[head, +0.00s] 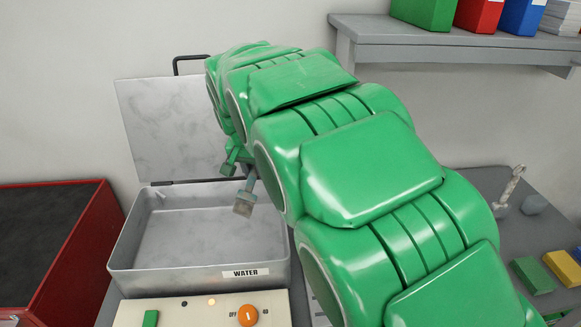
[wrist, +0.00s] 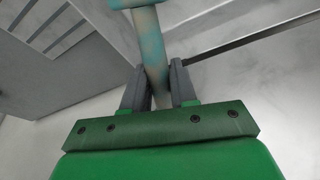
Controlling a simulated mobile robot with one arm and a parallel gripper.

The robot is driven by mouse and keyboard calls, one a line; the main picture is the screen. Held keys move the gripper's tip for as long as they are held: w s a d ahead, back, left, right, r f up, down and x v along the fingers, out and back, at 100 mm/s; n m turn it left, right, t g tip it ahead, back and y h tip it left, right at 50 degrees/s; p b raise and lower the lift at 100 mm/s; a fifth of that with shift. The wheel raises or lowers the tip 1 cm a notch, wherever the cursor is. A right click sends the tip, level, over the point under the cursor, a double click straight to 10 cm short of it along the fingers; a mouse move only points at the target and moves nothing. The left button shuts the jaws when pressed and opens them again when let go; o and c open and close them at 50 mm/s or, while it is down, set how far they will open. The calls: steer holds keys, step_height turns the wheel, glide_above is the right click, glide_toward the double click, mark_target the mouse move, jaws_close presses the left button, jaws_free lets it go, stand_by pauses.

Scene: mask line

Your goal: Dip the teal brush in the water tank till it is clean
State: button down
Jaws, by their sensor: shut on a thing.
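My gripper (wrist: 159,68) is shut on the teal brush (wrist: 151,42). In the wrist view its two grey fingers close on a pale handle with teal stains, and a teal cross-piece shows at the top edge. In the head view my gripper (head: 243,178) is above the right part of the water tank (head: 200,278), a grey metal box labelled WATER with its lid (head: 175,125) raised behind it. A small greyish end points down over the tank there; I cannot tell whether it is brush or finger. My arm hides the tank's far right side.
A control panel (head: 200,313) with an orange knob (head: 248,315), a green button and a small lit lamp stands before the tank. A red-edged box (head: 85,240) is at left. A shelf (head: 430,45) with binders (head: 480,12) is above right. Coloured blocks (head: 562,268) lie right.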

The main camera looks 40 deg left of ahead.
steer(key=s+a+r+n, duration=0.1)
steer(key=s+a, duration=0.2)
steer(key=s, duration=0.3)
steer(key=s+a+r, duration=0.1)
steer(key=s+a, duration=0.2)
steer(key=s, duration=0.3)
steer(key=shift+g, duration=0.3)
steer(key=shift+s+d+f, duration=0.1)
steer(key=shift+d+f, duration=0.05)
steer(key=shift+f, duration=4.1)
steer(key=shift+s+d+f, duration=0.1)
steer(key=shift+f, duration=4.1)
